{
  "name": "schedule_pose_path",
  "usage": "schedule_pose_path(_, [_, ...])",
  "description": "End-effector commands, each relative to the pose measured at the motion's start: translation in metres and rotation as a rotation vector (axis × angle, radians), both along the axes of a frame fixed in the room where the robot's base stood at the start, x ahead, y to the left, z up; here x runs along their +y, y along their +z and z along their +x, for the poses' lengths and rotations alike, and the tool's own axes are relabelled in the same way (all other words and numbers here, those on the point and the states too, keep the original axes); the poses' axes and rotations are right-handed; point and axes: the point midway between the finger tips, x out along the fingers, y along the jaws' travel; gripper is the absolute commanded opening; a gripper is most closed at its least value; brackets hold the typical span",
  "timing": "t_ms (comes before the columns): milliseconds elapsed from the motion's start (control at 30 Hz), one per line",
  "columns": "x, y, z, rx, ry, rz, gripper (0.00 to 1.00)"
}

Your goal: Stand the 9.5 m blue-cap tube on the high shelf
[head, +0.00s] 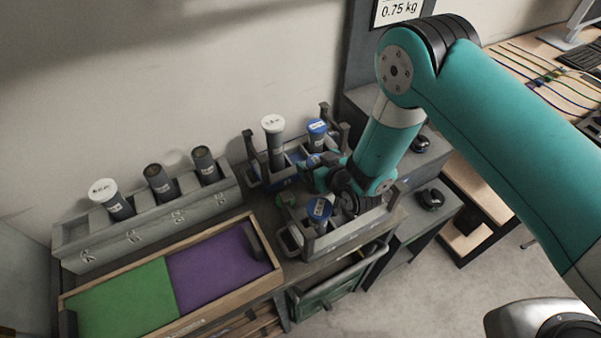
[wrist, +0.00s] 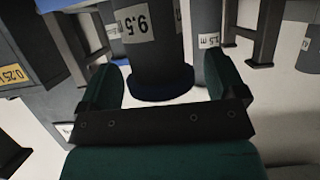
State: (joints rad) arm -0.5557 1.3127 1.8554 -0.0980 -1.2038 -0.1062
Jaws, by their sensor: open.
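In the wrist view a dark tube (wrist: 152,45) with a 9.5 label and a blue cap (wrist: 165,88) sits between the fingers of my gripper (wrist: 170,78). The fingers are open, one on each side of the cap, with gaps showing. In the head view my gripper (head: 325,183) is low over the racks and partly hidden by my wrist. A blue-cap tube (head: 320,209) stands just beside it in the front rack; I cannot tell for sure that this is the 9.5 tube. Another blue-cap tube (head: 317,128) stands in the back rack. I cannot tell which surface is the high shelf.
A white-cap tube (head: 273,125) stands in the blue back rack (head: 255,177). A long grey rack (head: 150,233) at left holds several tubes. A tray with green (head: 120,303) and purple (head: 218,265) halves lies in front. Another labelled tube (wrist: 210,45) is close beside my gripper.

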Motion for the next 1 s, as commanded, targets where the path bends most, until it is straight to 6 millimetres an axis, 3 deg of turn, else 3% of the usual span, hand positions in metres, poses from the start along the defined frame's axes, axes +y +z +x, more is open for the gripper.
schedule_pose_path(200, [0.000, -0.001, 0.001, 0.001, -0.001, 0.000, 0.89])
schedule_pose_path(567, [0.002, 0.000, 0.000, -0.001, 0.001, 0.001, 0.07])
schedule_pose_path(833, [0.002, 0.002, 0.001, -0.001, 0.001, 0.001, 0.07])
schedule_pose_path(1000, [0.003, 0.013, 0.001, -0.001, 0.001, 0.001, 0.07])
